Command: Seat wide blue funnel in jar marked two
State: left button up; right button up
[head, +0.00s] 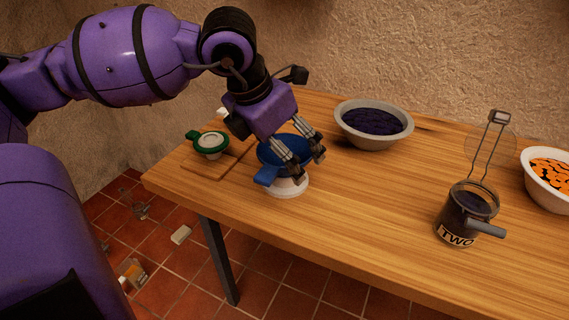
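The wide blue funnel (270,151) rests on a white round base (285,189) near the table's front left edge, with a blue tab pointing front left. My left gripper (308,168) reaches down over the funnel's right side. Its two fingers are apart, close to the rim; whether they touch it is unclear. The jar marked two (458,214) stands upright at the right, with dark contents, a label reading "TWO" and a grey handle at its right. Its clear round lid (490,146) stands raised behind the mouth. My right gripper is out of view.
A grey-rimmed bowl of dark contents (345,121) stands behind, and a white bowl with orange pieces (540,189) at the right edge. A green-rimmed item (194,139) sits on a wooden board (205,171) at left. The table (370,205) is clear between funnel and jar.

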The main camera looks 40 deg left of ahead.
pick_arm(q)
jog(key=c, duration=1.1)
jog(key=shift+r, duration=0.15)
jog(key=shift+r, duration=0.65)
jog(key=s+r, duration=0.1)
jog(key=r, duration=0.1)
jog(key=s+d+r+p, duration=0.1)
jog(key=r, duration=0.1)
jog(key=s+r, duration=0.2)
jog(key=r, duration=0.1)
jog(key=shift+d, duration=0.3)
jog(key=s+d+r, duration=0.3)
jog(key=s+r, duration=0.1)
jog(key=s, duration=0.5)
jog(key=shift+d+r, duration=0.2)
jog(key=shift+r, duration=0.05)
